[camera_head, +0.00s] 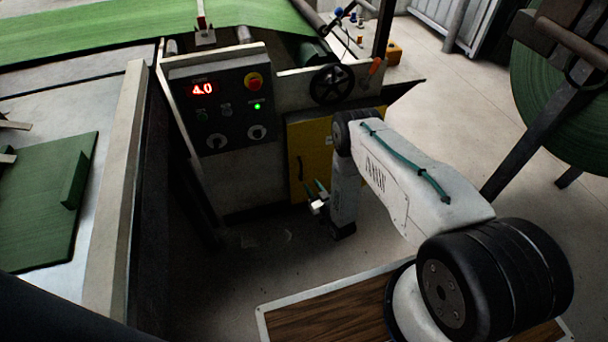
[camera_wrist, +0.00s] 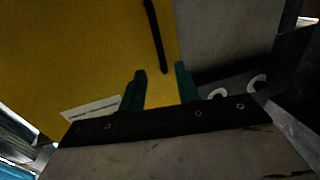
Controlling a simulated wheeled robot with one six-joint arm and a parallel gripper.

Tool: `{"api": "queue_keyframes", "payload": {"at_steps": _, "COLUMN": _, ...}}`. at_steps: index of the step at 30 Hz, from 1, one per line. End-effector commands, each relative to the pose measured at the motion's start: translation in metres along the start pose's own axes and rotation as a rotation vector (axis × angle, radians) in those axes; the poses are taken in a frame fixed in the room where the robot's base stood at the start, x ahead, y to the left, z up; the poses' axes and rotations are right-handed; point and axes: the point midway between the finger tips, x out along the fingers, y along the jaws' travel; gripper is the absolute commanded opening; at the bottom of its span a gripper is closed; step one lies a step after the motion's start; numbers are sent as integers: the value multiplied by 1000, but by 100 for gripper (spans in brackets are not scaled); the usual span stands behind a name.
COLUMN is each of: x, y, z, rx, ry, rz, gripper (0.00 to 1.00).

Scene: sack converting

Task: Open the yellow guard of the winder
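The yellow guard (camera_head: 309,140) is a flat panel on the front of the winder, below the handwheel, and it appears shut. It fills much of the wrist view (camera_wrist: 75,55). Its slim black handle (camera_head: 299,167) stands upright near the panel's left edge in the head view. In the wrist view the handle (camera_wrist: 155,35) lies just beyond my green fingertips, in line with the space between them. My gripper (camera_head: 313,187) is open and empty, low in front of the guard; the wrist view shows both fingers apart (camera_wrist: 160,80). I cannot tell its exact distance from the panel.
A control panel (camera_head: 225,100) with a red 4.0 display, a red button and a green lamp stands left of the guard. A black handwheel (camera_head: 332,84) sits above it. A green roll (camera_head: 560,110) stands at the right.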

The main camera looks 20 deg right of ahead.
Motion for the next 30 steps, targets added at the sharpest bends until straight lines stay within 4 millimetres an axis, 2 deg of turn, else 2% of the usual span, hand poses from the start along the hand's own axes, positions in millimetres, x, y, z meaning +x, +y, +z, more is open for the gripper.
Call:
{"api": "queue_keyframes", "payload": {"at_steps": 15, "x": 69, "y": 0, "z": -3, "rx": 0, "ry": 15, "rz": 0, "gripper": 33}}
{"api": "queue_keyframes", "payload": {"at_steps": 26, "x": 76, "y": 0, "z": -3, "rx": 1, "ry": 13, "rz": 0, "gripper": 33}}
{"api": "queue_keyframes", "payload": {"at_steps": 27, "x": 76, "y": 0, "z": -3, "rx": 1, "ry": 13, "rz": 0, "gripper": 27}}
{"api": "queue_keyframes", "payload": {"at_steps": 30, "x": 76, "y": 0, "z": -3, "rx": 0, "ry": 13, "rz": 0, "gripper": 0}}
